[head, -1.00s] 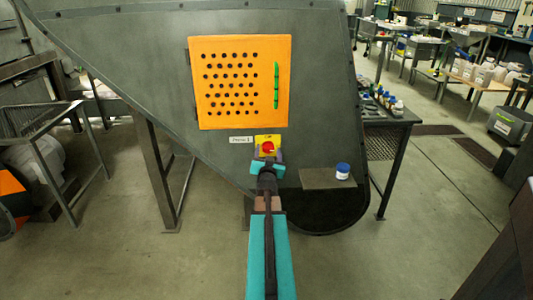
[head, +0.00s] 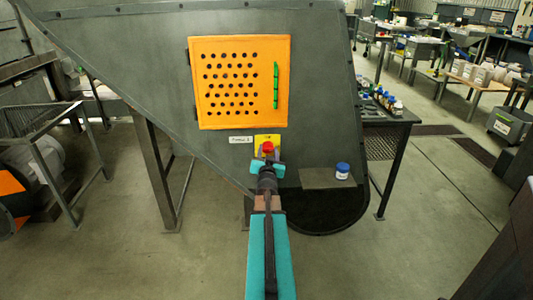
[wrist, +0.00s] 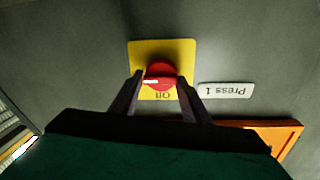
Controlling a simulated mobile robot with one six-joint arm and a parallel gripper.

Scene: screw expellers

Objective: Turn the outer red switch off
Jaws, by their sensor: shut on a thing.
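The red switch (head: 268,147) is a round red knob on a yellow plate (head: 260,139), set on the dark grey machine panel below the orange door. In the wrist view, the red switch (wrist: 161,71) lies between my two dark fingertips, in the middle of the yellow plate (wrist: 184,48). My gripper (wrist: 160,82) is shut on the red switch, one finger on each side. In the head view my gripper (head: 267,158) partly hides the plate's lower part.
A "Press 1" label (head: 241,139) is left of the plate. The orange perforated door (head: 240,120) with a green handle (head: 276,86) is above. A small shelf (head: 315,179) at the lower right carries a blue-lidded white jar (head: 343,171).

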